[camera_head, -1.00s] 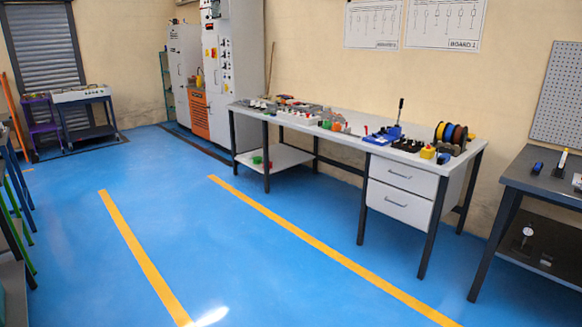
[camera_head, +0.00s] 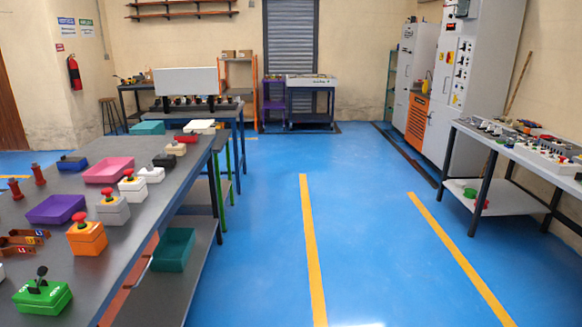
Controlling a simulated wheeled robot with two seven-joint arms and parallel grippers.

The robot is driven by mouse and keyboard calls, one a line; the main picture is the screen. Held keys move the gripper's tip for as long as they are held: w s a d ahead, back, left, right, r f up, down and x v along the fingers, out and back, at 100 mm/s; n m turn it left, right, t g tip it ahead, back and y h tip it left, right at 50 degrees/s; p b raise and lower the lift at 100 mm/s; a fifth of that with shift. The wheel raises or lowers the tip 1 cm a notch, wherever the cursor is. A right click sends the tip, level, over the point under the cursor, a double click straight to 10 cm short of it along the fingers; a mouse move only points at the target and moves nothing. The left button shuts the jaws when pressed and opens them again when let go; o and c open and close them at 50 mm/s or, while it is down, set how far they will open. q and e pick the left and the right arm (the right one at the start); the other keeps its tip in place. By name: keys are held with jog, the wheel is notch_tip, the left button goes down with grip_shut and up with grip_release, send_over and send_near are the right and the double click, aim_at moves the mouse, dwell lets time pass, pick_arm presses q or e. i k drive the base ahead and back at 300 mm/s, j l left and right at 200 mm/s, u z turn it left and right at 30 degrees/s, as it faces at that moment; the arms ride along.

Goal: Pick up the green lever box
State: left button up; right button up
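The green lever box (camera_head: 43,298) sits at the near left end of the dark grey table (camera_head: 140,221). It is a small bright green box with a black lever on top, and it stands upright on the table top. Neither of my grippers shows in the head view.
Beside it are an orange button box (camera_head: 87,239), brown brackets (camera_head: 24,240), a purple tray (camera_head: 56,209), a pink tray (camera_head: 109,170) and a grey button box (camera_head: 113,210). A teal bin (camera_head: 173,250) is on the lower shelf. Blue floor (camera_head: 262,230) right of the table is clear.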

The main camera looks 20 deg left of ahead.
aim_at(50, 297)
jog(key=i+u, duration=0.2)
jog(key=u, duration=0.2)
jog(key=i+u, duration=0.25)
jog(key=u, duration=0.15)
jog(key=i+l+u, duration=0.1)
jog(key=u, duration=0.25)
jog(key=i+l+u, duration=0.2)
jog(key=u, duration=0.2)
jog(key=i+l+u, duration=0.1)
jog(key=u, duration=0.3)
jog(key=i+l+u, duration=0.25)
jog(key=u, duration=0.15)
jog(key=i+l+u, duration=0.2)
jog(key=u, duration=0.15)
jog(key=i+l+u, duration=0.15)
jog(key=l+u, duration=0.25)
jog(key=i+l+u, duration=0.15)
jog(key=u, duration=0.15)
jog(key=l+u, duration=0.25)
jog(key=i+j+z, duration=0.1)
